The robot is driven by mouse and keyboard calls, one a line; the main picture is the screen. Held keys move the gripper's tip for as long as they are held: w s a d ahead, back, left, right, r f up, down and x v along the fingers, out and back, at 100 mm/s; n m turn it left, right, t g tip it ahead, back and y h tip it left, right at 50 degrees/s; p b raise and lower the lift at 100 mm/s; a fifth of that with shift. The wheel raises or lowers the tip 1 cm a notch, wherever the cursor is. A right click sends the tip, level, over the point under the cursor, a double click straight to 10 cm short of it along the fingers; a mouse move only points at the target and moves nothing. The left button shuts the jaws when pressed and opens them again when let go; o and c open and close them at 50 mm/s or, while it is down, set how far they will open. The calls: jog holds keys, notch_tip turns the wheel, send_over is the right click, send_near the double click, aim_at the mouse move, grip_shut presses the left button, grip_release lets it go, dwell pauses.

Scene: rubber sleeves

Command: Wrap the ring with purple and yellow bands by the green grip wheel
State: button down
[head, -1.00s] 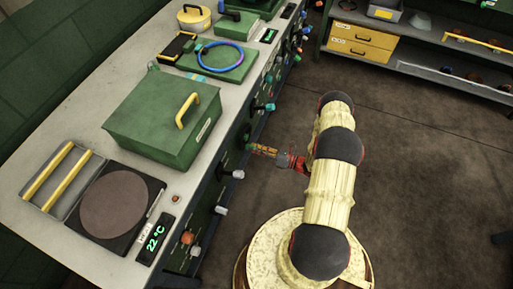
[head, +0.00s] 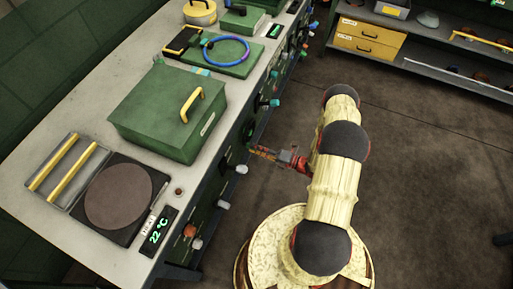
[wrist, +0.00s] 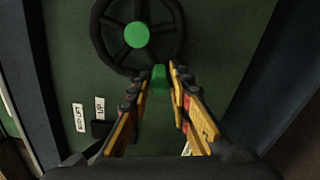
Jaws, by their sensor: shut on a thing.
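In the wrist view, a dark wheel with a green hub (wrist: 137,35) is mounted on a green panel. Its green grip (wrist: 159,78) sits at the lower rim, between the fingertips of my gripper (wrist: 162,75). The fingers are shut on this grip. In the head view, my gripper (head: 256,152) reaches left to the bench's front panel; the wheel cannot be made out clearly there. A ring (head: 226,49) lies on a green board (head: 233,68) on the bench top. It looks mostly blue and purple; I cannot make out yellow bands.
A green lidded box (head: 160,118) with a yellow handle stands on the bench. A dark round plate (head: 115,196) lies nearer. Several levers and knobs (head: 241,169) stick out of the front panel. White labels (wrist: 100,107) sit beside the wheel. The floor to the right is open.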

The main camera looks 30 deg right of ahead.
dwell(0.4)
jog(key=c, duration=1.6)
grip_release()
jog(key=shift+s+d, duration=0.1)
jog(key=v, duration=1.1)
jog(key=shift+s+d, duration=0.25)
jog(key=shift+s, duration=0.05)
